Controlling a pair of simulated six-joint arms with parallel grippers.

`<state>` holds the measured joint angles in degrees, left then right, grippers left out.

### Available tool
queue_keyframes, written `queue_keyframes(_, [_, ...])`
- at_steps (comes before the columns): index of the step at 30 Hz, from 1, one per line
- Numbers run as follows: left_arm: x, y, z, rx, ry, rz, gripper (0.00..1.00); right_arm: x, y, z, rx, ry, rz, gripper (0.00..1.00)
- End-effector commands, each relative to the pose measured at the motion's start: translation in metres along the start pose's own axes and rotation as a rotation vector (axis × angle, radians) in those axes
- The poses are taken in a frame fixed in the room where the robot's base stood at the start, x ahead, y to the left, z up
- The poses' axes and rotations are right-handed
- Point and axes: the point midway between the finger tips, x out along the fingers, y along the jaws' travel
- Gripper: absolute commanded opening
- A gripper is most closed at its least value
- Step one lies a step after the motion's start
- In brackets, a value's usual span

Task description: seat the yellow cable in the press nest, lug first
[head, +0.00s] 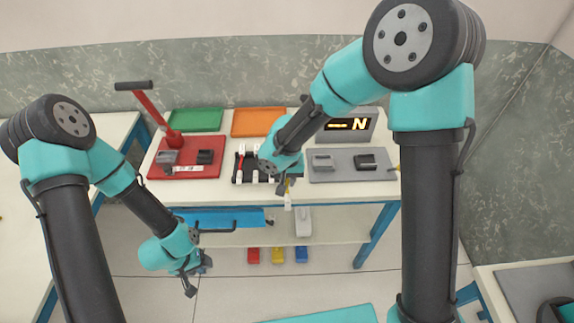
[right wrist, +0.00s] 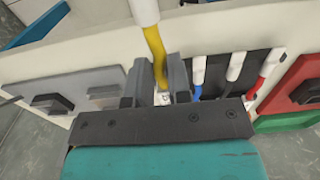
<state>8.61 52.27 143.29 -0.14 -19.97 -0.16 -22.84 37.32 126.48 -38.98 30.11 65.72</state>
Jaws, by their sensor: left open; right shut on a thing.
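My right gripper (head: 285,186) is shut on the yellow cable (right wrist: 155,48) in front of the table's front edge. The cable's white end (head: 288,201) hangs below the fingers in the head view; another white piece (right wrist: 143,10) shows at the top of the right wrist view. I cannot tell which end is the lug. The red press (head: 174,140) with its black-handled lever stands on a red plate (head: 200,174) with a grey block (head: 167,157) and a black block (head: 206,157). I cannot tell which is the nest. My left gripper (head: 195,282) is open, low before the table.
A black rack (head: 237,177) holds other cables; blue, black and red ones show in the right wrist view. A grey plate (head: 345,177) with two blocks lies on the right, before a display (head: 348,125) reading N. Green (head: 196,120) and orange (head: 258,121) trays are behind.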

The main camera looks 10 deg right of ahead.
Motion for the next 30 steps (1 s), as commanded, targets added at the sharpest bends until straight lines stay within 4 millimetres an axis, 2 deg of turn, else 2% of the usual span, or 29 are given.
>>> queue_keyframes(3, [0.000, 0.000, 0.000, 0.000, 0.000, 0.000, 0.56, -0.002, -0.001, 0.017, -0.003, 0.000, 0.001, 0.00])
queue_keyframes(9, [0.000, 0.000, 0.000, 0.000, 0.000, 0.000, 0.56, -0.003, -0.001, 0.028, -0.001, 0.001, 0.000, 0.00])
queue_keyframes(25, [0.000, 0.000, 0.000, 0.000, 0.000, 0.000, 0.56, -0.003, -0.001, 0.027, 0.003, 0.001, 0.000, 0.00])
queue_keyframes(30, [0.000, 0.000, 0.000, 0.000, 0.000, 0.000, 0.56, -0.003, 0.000, 0.016, 0.078, 0.001, 0.000, 0.00])
